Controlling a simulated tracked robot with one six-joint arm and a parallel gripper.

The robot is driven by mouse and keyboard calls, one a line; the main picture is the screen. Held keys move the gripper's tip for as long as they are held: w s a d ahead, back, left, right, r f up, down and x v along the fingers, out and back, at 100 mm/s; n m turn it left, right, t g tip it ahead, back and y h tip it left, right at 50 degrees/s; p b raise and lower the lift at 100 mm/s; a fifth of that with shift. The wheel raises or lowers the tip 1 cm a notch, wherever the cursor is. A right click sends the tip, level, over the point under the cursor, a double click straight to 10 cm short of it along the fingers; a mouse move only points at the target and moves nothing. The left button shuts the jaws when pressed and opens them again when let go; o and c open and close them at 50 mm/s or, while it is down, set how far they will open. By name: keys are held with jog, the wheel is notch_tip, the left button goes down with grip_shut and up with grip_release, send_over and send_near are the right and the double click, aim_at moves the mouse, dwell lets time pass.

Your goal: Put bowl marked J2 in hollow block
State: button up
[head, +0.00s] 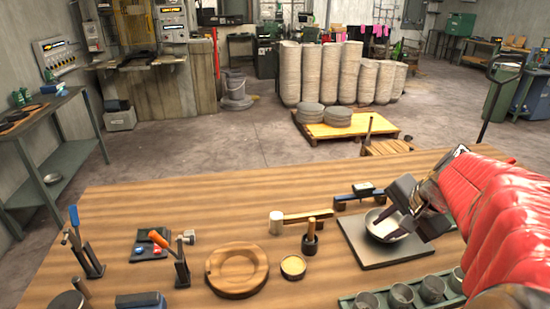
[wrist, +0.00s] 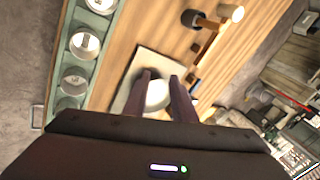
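A pale metal bowl (head: 382,221) sits on a flat grey plate (head: 368,252) at the right of the bench. It also shows in the wrist view (wrist: 158,94), between my fingers. No J2 mark is readable on it. My gripper (head: 389,229) reaches in from the right, tilted down over the bowl. Its two dark fingers are spread apart in the wrist view (wrist: 160,76), and they hide parts of the bowl. I cannot tell whether they touch it. The round wooden block with a hollow centre (head: 237,289) lies left of the plate, near the front, and looks empty.
A green tray (head: 350,304) holds several cups at the front right. A mallet (head: 300,215), a wooden-handled tool in a holder (head: 310,242) and a small round dish (head: 293,266) stand between block and plate. Upright tools (head: 83,250) stand left. The back left bench top is clear.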

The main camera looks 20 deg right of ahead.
jog(key=s+d+f+m, duration=0.1)
jog(key=d+m, duration=0.3)
jog(key=d, duration=0.6)
jog(key=shift+s+f+t+h, duration=0.15)
jog(key=shift+s+t+h, duration=0.15)
jog(key=shift+s, duration=0.55)
jog(key=shift+d, duration=0.1)
jog(key=shift+x, duration=4.3)
jog(key=shift+x, duration=2.6)
grip_shut()
